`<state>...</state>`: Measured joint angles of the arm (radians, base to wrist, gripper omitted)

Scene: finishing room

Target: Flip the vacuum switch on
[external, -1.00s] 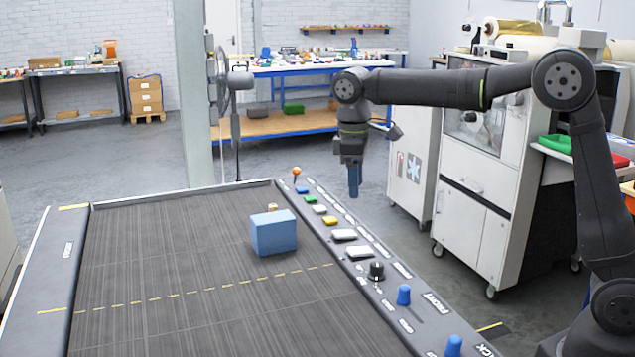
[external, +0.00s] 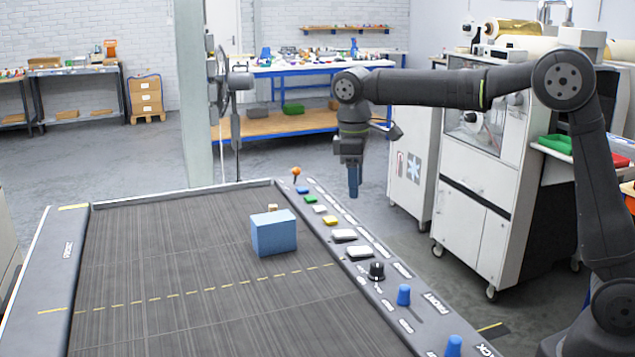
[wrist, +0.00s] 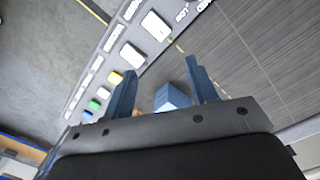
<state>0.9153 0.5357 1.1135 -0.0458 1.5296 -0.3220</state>
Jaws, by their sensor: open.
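The control panel (external: 374,262) runs along the right edge of the dark slatted bed. It carries an orange-tipped lever (external: 296,173) at the far end, then small blue, green, white and yellow buttons. Nearer are two white rocker-like switches (external: 344,235) (external: 359,252), a black knob (external: 376,271) and blue knobs (external: 403,295). The labels are too small to tell which control is the vacuum switch. My gripper (external: 353,192) is open and empty, pointing down above and beyond the panel's outer side. In the wrist view its blue fingers (wrist: 160,66) are apart, with white switches (wrist: 155,25) (wrist: 132,55) ahead.
A blue block (external: 273,233) stands on the bed, with a small tan block (external: 272,207) behind it. A grey pillar (external: 196,90) with a fan rises at the bed's far end. A white machine cabinet (external: 470,195) stands right of my gripper.

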